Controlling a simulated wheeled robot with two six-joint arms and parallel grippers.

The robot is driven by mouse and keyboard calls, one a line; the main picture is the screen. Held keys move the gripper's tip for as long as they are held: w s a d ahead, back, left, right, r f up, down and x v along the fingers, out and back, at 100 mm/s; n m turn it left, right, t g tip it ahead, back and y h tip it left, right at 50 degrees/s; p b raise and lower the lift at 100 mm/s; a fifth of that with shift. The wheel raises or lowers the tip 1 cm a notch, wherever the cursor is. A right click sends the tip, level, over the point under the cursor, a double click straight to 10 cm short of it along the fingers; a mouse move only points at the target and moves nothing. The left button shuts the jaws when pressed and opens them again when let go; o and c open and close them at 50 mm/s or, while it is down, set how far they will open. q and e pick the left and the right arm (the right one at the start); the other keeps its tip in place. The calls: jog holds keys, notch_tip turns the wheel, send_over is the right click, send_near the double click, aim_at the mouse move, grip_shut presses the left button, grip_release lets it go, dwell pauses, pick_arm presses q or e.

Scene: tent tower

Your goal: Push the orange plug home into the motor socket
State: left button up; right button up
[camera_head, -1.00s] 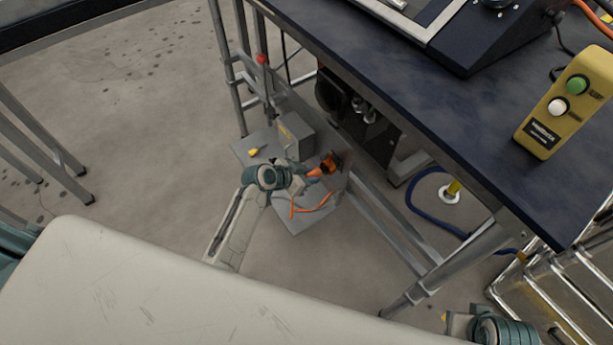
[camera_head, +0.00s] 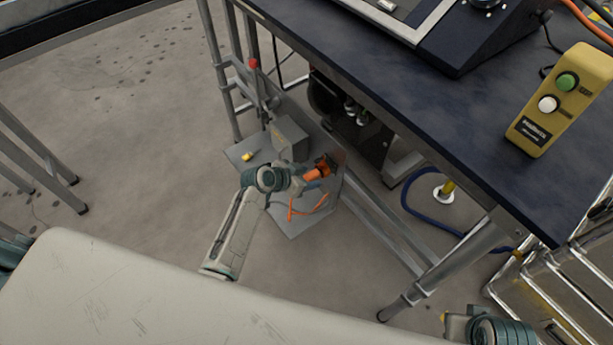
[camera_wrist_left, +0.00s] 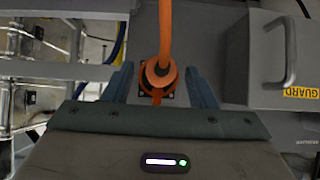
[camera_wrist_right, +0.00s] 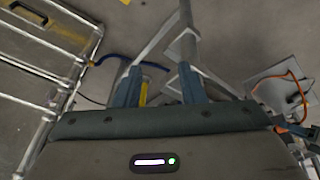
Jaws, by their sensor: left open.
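The orange plug (camera_head: 316,174) sits at the dark motor socket (camera_head: 328,161) on the grey mount under the bench. In the left wrist view the plug (camera_wrist_left: 160,72) points away from me, its orange cable running up, with the socket's dark flange (camera_wrist_left: 168,94) behind it. I cannot tell how deep it is seated. My left gripper (camera_head: 305,183) is open, and its blue fingers (camera_wrist_left: 160,86) stand on either side of the plug with gaps visible. My right gripper (camera_head: 447,322) is far off at the lower right; its fingers (camera_wrist_right: 160,88) are apart and empty.
A grey guard box with a handle (camera_wrist_left: 285,50) stands beside the socket. The dark bench top (camera_head: 430,120) overhangs this area, with metal legs and rails close by. Open floor lies to the left.

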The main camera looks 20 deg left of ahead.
aim_at(306, 177)
pick_arm(q)
jog(key=v, duration=0.3)
jog(key=shift+r, duration=0.1)
jog(key=p+v, duration=0.1)
jog(key=v, duration=0.6)
jog(key=shift+s+a+r, duration=0.2)
jog(key=shift+s, duration=0.05)
pick_arm(e)
jog(key=x, duration=0.2)
jog(key=shift+w+d+f, duration=0.15)
jog(key=shift+w+f, duration=0.1)
jog(key=shift+f, duration=0.1)
jog(key=shift+s, duration=0.15)
